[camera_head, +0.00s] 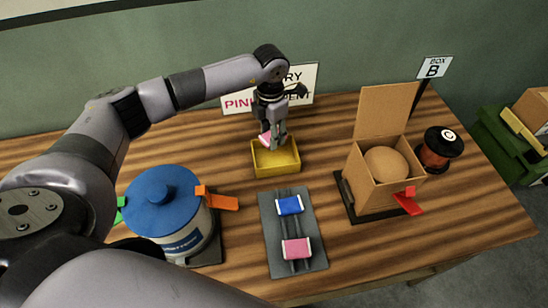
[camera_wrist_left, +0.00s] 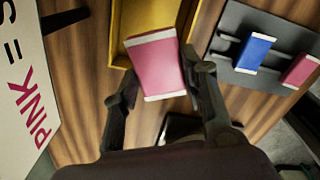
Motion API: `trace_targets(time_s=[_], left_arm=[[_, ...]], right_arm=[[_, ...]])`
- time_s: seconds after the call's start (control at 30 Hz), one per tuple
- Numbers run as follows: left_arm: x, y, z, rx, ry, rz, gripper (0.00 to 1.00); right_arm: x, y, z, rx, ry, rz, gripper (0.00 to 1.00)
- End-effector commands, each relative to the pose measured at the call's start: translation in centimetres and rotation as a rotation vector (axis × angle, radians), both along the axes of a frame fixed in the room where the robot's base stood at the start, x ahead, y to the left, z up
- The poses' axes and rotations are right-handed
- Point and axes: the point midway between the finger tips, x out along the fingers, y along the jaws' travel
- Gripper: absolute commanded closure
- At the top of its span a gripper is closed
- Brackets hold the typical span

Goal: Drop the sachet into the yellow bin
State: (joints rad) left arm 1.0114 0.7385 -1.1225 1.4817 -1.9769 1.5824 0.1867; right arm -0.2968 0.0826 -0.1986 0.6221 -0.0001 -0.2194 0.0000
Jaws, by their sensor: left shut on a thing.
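My left gripper (camera_head: 270,140) is shut on a pink sachet (camera_wrist_left: 157,65) with white ends. In the left wrist view the sachet sits between the two fingers (camera_wrist_left: 160,95), partly over the yellow bin's edge. The yellow bin (camera_head: 276,169) is a small open box on the table, and the gripper hangs at its back left part in the head view. The bin also shows in the left wrist view (camera_wrist_left: 135,22). The head view does not show clearly how high the sachet is above the bin. My right gripper is not in view.
A grey rack (camera_head: 310,229) in front holds a blue sachet (camera_head: 289,205) and another pink sachet (camera_head: 296,249). A blue-lidded pot (camera_head: 163,198) stands left, an open cardboard box (camera_head: 372,185) right, with a dark spool (camera_head: 440,146) beyond. A sign (camera_head: 305,82) stands behind the bin.

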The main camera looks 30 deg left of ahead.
Motion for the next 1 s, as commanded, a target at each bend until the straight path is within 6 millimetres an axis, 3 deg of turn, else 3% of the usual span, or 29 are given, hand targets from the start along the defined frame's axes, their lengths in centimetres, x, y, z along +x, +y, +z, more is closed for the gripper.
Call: trace_targets(time_s=[0.23, 0.8, 1.0], left_arm=[[0.1, 1.0, -1.6, -0.001, -0.001, 0.199, 0.84], [0.1, 1.0, -7.1, -0.001, 0.0, 0.203, 0.84], [0.1, 1.0, -7.5, -0.001, -0.002, 0.202, 0.84]], right_arm=[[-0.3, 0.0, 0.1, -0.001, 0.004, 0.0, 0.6], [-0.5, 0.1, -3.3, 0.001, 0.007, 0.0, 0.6], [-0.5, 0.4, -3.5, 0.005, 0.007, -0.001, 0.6]])
